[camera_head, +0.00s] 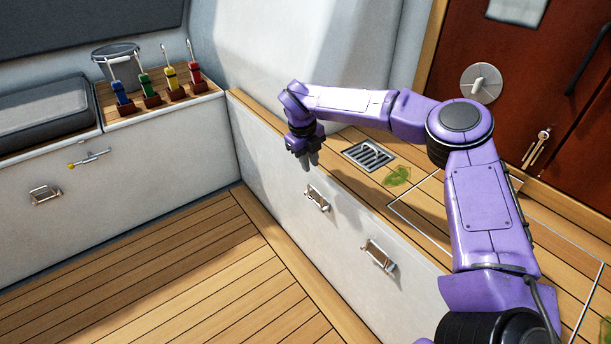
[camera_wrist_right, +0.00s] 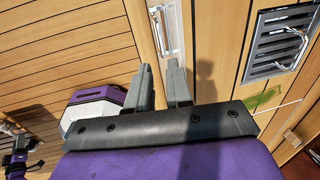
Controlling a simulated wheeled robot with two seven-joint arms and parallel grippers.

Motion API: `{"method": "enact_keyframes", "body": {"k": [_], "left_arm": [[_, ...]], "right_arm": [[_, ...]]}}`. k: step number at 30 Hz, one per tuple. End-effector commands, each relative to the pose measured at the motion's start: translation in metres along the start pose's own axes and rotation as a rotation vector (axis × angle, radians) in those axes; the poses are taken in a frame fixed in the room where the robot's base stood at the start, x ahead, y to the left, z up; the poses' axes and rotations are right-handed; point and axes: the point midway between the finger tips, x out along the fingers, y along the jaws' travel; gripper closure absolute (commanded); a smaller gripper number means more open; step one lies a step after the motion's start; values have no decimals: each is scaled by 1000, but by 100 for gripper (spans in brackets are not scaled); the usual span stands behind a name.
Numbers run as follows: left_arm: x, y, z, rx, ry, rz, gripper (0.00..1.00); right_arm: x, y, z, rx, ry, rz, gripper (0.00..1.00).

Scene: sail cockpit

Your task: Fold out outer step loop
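Two metal step loops are on the white bench side wall in the head view: one farther back (camera_head: 318,198) and one nearer (camera_head: 379,254). Both look close to flat against the wall. My right gripper (camera_head: 307,160) points down just above the farther loop, apart from it in the picture. In the right wrist view a metal loop (camera_wrist_right: 165,28) on the white wall strip lies beyond the gap between my fingers (camera_wrist_right: 162,85), which are apart and empty. My left gripper is outside the head view. A small purple and black part at the wrist view's lower left may be it.
A metal grate (camera_head: 369,155) and a green patch (camera_head: 397,175) are on the wooden bench top. Another metal loop (camera_head: 45,195) and a brass-ended fitting (camera_head: 88,159) are on the left wall. Coloured levers (camera_head: 172,83) stand behind. The plank floor (camera_head: 190,290) is clear.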

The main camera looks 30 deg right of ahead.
Motion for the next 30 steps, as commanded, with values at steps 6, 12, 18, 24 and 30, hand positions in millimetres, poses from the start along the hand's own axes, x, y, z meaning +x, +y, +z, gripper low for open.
{"method": "enact_keyframes", "body": {"k": [6, 12, 18, 24, 30], "left_arm": [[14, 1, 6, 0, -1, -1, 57], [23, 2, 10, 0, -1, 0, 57], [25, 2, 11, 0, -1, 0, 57], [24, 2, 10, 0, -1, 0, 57], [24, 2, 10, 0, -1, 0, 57]], "right_arm": [[49, -1, -2, 3, 4, 0, 80], [87, -1, -1, 3, 3, 1, 80], [101, 0, 0, 1, 1, 0, 80], [101, 0, 0, 1, 1, 0, 80], [100, 0, 0, 1, 1, 0, 100]]}}
